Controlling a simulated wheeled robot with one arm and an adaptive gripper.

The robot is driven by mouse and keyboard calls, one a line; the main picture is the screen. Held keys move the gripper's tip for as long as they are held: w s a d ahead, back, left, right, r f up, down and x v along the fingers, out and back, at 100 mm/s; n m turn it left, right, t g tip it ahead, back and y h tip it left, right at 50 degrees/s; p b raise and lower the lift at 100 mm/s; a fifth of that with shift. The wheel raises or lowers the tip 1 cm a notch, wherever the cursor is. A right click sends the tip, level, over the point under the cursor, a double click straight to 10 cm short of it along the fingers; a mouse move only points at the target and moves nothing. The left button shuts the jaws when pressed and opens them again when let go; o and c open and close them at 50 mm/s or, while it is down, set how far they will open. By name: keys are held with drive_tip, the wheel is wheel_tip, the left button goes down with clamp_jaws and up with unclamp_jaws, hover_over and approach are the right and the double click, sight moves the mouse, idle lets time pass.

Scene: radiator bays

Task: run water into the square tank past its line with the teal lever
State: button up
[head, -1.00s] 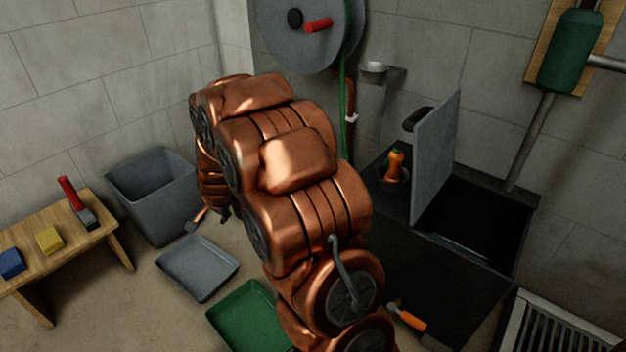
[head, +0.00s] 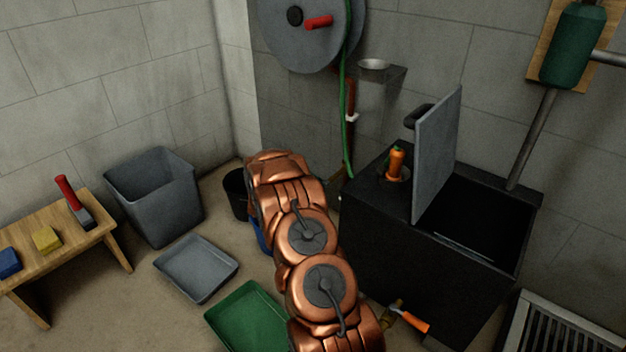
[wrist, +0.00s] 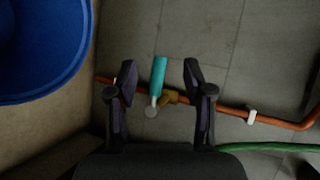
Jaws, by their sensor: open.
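The teal lever (wrist: 158,75) shows in the wrist view on a brass valve (wrist: 172,97) of an orange-brown pipe (wrist: 232,110). My gripper (wrist: 159,68) is open, with one finger on each side of the lever in the picture and gaps to both. I cannot tell whether the lever lies at fingertip depth. In the head view my arm hides the gripper and lever. A black square-sided tank (head: 400,255) stands at the right with its grey lid (head: 437,155) raised. A thin pale line (head: 465,248) shows inside; I cannot tell whether it is a mark or water.
A blue bucket (wrist: 38,45) is close at the upper left of the wrist view. A green hose (wrist: 280,148) runs at the lower right. In the head view a grey bin (head: 155,200), a grey tray (head: 197,268) and a green tray (head: 248,318) stand left of my arm.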

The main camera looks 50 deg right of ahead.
drive_tip(key=d+f+m+h+b, duration=0.1)
drive_tip(key=d, duration=0.2)
drive_tip(key=d+f+m+h+b, duration=0.1)
drive_tip(key=d, duration=0.3)
drive_tip(key=s+d+f+m+g+b, duration=0.1)
drive_tip(key=d+f, duration=0.1)
drive_tip(key=d, duration=0.2)
drive_tip(key=shift+d+f+h, duration=0.1)
drive_tip(key=shift+d+h, duration=0.15)
drive_tip(key=shift+h, duration=0.15)
drive_tip(key=shift+w+d, duration=0.35)
drive_tip(key=shift+d, duration=0.15)
clamp_jaws()
